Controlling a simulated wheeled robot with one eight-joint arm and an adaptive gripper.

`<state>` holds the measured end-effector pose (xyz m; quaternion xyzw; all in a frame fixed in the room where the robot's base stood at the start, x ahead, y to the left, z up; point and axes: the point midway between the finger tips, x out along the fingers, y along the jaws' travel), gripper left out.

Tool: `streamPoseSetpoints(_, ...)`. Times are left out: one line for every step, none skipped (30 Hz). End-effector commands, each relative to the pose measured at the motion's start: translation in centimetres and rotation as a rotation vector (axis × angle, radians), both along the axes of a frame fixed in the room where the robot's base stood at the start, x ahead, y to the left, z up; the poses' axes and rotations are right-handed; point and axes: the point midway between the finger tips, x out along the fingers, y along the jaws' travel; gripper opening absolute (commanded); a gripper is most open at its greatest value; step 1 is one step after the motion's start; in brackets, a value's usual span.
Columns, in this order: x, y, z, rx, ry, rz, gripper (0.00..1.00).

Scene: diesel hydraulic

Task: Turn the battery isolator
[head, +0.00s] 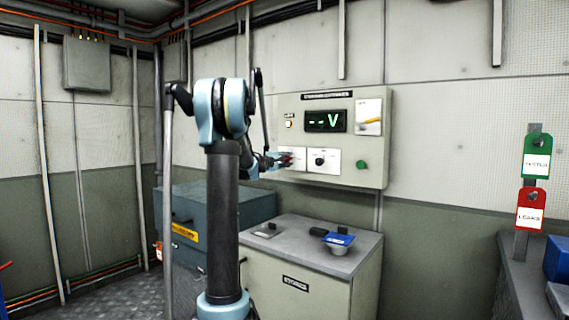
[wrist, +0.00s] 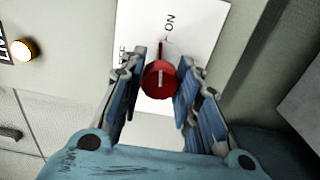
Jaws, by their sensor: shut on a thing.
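The battery isolator is a red round knob (wrist: 159,82) on a white plate (wrist: 193,18) in the wrist view. A pale mark runs across the knob, and a thin red pointer stretches from it toward the printed ON. Another label to the left is partly hidden by a finger. My gripper (wrist: 160,85) has its blue-padded fingers on either side of the knob and is shut on it. In the head view my gripper (head: 284,160) is at the left of the control panel (head: 375,105) and hides most of the knob.
A grey-topped cabinet (head: 345,265) with a blue-topped item (head: 339,238) stands below. Green and red tags (head: 531,210) hang at right.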

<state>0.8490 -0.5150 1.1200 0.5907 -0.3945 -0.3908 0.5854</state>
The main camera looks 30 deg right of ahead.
Motion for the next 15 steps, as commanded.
streamPoseSetpoints(0.1, 0.26, -0.23, 0.015, -0.028, 0.005, 0.06)
streamPoseSetpoints(0.09, 0.26, -0.23, 0.022, -0.046, 0.005, 0.06)
streamPoseSetpoints(0.09, 0.26, -0.24, 0.031, -0.066, 0.005, 0.06)
streamPoseSetpoints(0.09, 0.26, -0.25, 0.037, -0.081, 0.004, 0.06)
streamPoseSetpoints(0.08, 0.26, -0.25, 0.043, -0.095, 0.004, 0.06)
streamPoseSetpoints(0.07, 0.27, -0.26, 0.049, -0.112, 0.004, 0.06)
streamPoseSetpoints(0.07, 0.27, -0.26, 0.054, -0.123, 0.004, 0.06)
streamPoseSetpoints(0.07, 0.27, -0.27, 0.059, -0.134, 0.004, 0.06)
streamPoseSetpoints(0.07, 0.27, -0.28, 0.063, -0.145, 0.004, 0.06)
streamPoseSetpoints(0.07, 0.27, -0.28, 0.067, -0.153, 0.004, 0.06)
streamPoseSetpoints(0.07, 0.27, -0.28, 0.07, -0.16, 0.004, 0.06)
streamPoseSetpoints(0.06, 0.26, -0.29, 0.073, -0.168, 0.004, 0.06)
streamPoseSetpoints(0.06, 0.26, -0.29, 0.075, -0.173, 0.004, 0.06)
streamPoseSetpoints(0.06, 0.26, -0.3, 0.077, -0.177, 0.004, 0.06)
streamPoseSetpoints(0.06, 0.26, -0.3, 0.08, -0.181, 0.004, 0.06)
